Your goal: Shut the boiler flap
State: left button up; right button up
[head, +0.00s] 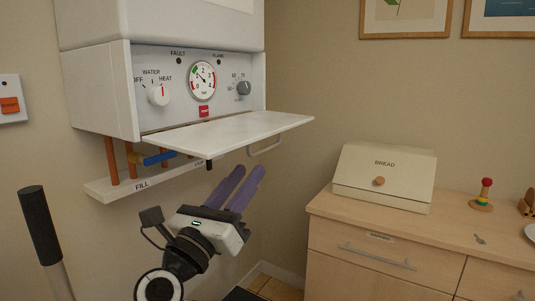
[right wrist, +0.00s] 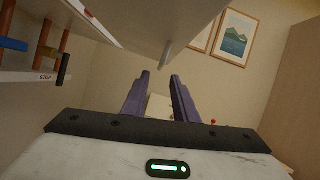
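The boiler (head: 100,90) hangs on the wall with its control panel exposed. Its white flap (head: 230,132) is open and sticks out nearly level below the dials. A bar handle (head: 264,148) is under the flap's outer edge at the right. My right gripper (head: 251,170) is below the flap, its purple fingers pointing up and empty, apart from the flap. In the right wrist view the fingers (right wrist: 160,76) stand apart with a gap, and the flap's underside (right wrist: 140,25) with its handle (right wrist: 167,53) is above them. My left gripper is not in view.
Copper pipes (head: 113,162), a blue valve lever (head: 160,158) and a shelf marked FILL (head: 141,185) lie under the boiler, left of my gripper. A bread bin (head: 385,190) stands on the wooden cabinet (head: 350,226) at the right. Bare wall lies between flap and cabinet.

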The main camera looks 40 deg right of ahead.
aim_at(268, 148)
jog(key=p+x, duration=0.1)
jog(key=x, duration=0.9)
jog(key=shift+d, duration=0.1)
grip_shut()
jog(key=shift+f, duration=0.1)
dwell(1.0)
